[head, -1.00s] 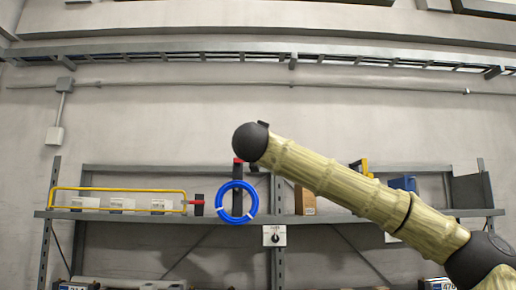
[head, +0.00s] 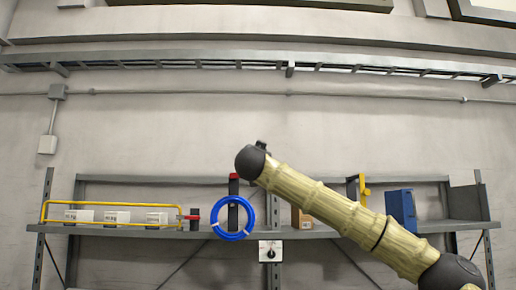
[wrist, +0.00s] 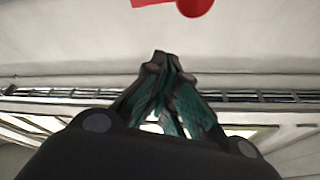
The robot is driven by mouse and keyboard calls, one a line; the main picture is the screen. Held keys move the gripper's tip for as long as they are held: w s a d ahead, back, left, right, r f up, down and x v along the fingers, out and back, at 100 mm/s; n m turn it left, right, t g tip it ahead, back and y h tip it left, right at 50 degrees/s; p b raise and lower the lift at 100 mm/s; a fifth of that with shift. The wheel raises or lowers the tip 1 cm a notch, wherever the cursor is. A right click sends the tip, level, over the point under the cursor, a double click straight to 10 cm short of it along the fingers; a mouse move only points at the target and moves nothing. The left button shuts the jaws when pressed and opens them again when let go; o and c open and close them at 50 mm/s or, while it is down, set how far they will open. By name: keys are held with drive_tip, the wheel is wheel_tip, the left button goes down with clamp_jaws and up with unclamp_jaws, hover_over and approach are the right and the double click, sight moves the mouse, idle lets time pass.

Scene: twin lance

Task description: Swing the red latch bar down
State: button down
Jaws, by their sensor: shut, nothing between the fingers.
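My gripper shows in the wrist view (wrist: 162,62), its green-and-dark fingers together and empty. A red piece (wrist: 190,6) with a rounded end is cut off by that view's top edge, apart from the fingertips. In the head view, a small red bar (head: 191,217) lies level at the right end of a yellow rail frame, beside a dark block. Another red piece (head: 234,176) tops an upright dark post behind a blue ring. I cannot tell which of these the wrist view shows. My arm's dark joint is right of the post top; the fingers are hidden in the head view.
The yellow frame (head: 110,203) stands before several white boxes on a grey shelf (head: 330,231). The blue ring (head: 233,236) hangs at the shelf's front edge. A brown box (head: 301,219), yellow piece (head: 364,190) and blue box (head: 401,210) stand right. A dial box (head: 270,250) is below.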

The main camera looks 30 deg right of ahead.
drive_tip(key=shift+w+a+f+p, duration=0.1)
drive_tip(key=shift+a+f+p, duration=0.15)
drive_tip(key=shift+f, duration=0.3)
drive_tip(key=shift+w+a+f+p, duration=0.15)
drive_tip(key=shift+f+p, duration=0.15)
drive_tip(key=shift+f, duration=0.3)
drive_tip(key=shift+w+a+f+p, duration=0.1)
drive_tip(key=shift+a+f+p, duration=0.15)
drive_tip(key=shift+f, duration=0.3)
drive_tip(key=shift+s+f+b, duration=0.1)
drive_tip(key=shift+b, duration=0.25)
